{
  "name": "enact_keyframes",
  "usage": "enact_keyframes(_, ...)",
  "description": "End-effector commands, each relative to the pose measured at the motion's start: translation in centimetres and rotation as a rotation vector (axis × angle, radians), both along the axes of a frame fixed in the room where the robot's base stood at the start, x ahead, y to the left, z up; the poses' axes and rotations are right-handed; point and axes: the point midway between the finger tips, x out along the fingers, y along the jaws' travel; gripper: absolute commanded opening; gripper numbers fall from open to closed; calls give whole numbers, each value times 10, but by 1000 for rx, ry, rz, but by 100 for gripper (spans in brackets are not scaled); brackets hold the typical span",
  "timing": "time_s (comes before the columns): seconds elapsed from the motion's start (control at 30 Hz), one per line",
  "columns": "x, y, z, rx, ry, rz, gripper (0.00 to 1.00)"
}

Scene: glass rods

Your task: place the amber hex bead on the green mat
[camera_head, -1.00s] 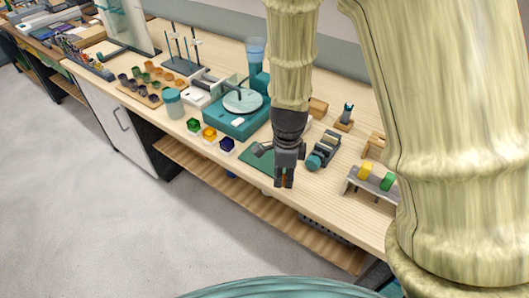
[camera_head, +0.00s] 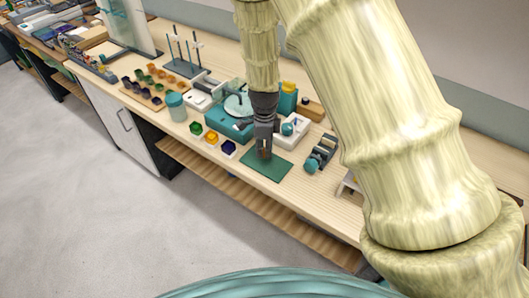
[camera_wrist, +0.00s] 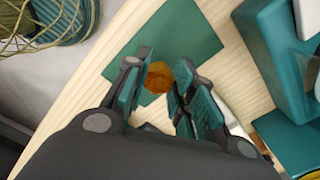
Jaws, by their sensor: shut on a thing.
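The amber hex bead (camera_wrist: 158,77) shows between the fingertips of my gripper (camera_wrist: 160,80) in the wrist view. My gripper is shut on it. The green mat (camera_wrist: 190,35) lies behind the fingertips in that view. In the head view my gripper (camera_head: 264,153) points down over the back left part of the green mat (camera_head: 268,170), and the bead is too small to make out clearly. I cannot tell whether the bead touches the mat or how high above it is.
A teal device (camera_head: 228,126) stands behind left of the mat. Small green (camera_head: 196,128), orange (camera_head: 211,138) and blue (camera_head: 228,149) bins stand left of it. A dark grey and teal tool (camera_head: 320,153) lies right. The bench's front edge is close to the mat.

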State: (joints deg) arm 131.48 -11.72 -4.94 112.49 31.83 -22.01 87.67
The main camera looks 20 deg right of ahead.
Motion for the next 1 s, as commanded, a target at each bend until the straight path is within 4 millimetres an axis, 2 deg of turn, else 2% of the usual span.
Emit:
enact_keyframes(0.33,-1,0,-29,1,3,0,0)
enact_keyframes(0.77,-1,0,-35,0,0,0,0)
enact_keyframes(0.8,-1,0,-35,0,0,0,27)
enact_keyframes(0.9,-1,0,-35,0,0,0,46)
enact_keyframes(1.0,-1,0,-35,0,0,0,47)
